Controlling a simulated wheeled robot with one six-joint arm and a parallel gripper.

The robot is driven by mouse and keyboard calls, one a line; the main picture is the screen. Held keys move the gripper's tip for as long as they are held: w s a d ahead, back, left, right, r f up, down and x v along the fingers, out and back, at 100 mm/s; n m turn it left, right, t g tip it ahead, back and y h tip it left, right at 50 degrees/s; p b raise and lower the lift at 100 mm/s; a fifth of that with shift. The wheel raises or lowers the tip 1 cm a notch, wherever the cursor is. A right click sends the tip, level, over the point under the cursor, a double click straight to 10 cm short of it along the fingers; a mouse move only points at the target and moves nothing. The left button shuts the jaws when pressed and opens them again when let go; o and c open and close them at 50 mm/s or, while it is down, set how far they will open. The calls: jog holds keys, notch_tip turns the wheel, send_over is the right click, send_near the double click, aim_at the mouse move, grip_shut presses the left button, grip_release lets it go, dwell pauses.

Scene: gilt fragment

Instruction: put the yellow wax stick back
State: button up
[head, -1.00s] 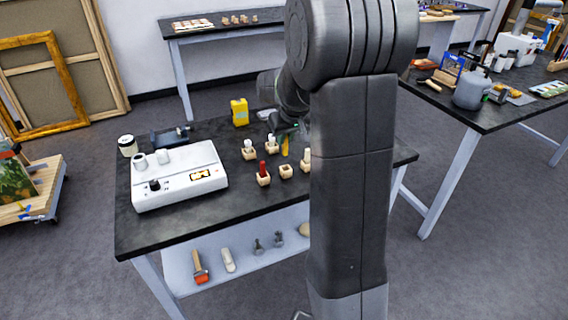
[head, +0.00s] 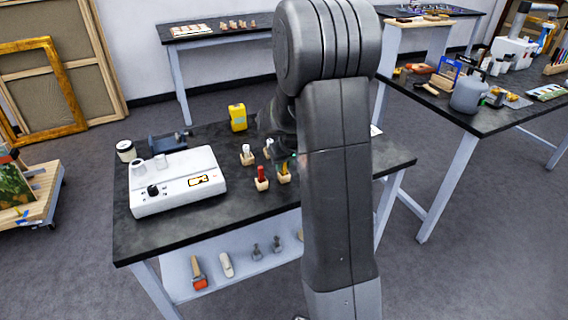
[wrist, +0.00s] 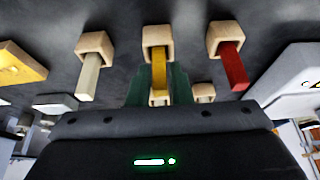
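The yellow wax stick (head: 284,168) stands upright at a small wooden block (head: 284,179) on the dark table, and its lower end looks to be in the block's hole. In the wrist view the yellow stick (wrist: 159,72) lies between the green fingers of my gripper (wrist: 160,88), which close on both its sides. Its block (wrist: 158,37) is just beyond the fingertips. A red stick (wrist: 232,65) in its block is on one side, and a white stick (wrist: 88,76) in its block is on the other. In the head view my arm hides much of the gripper.
A white device (head: 178,182) with a knob and display stands left of the blocks. A yellow container (head: 238,117) stands behind them. A white-lidded jar (head: 126,150) is at the table's left edge. The front strip of the table is clear. Tools lie on the lower shelf (head: 240,262).

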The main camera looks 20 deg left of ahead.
jog(key=shift+o, duration=1.1)
jog(key=shift+r, duration=0.5)
jog(key=v, duration=1.1)
jog(key=shift+s+d+r, duration=0.15)
jog(key=shift+s, duration=0.05)
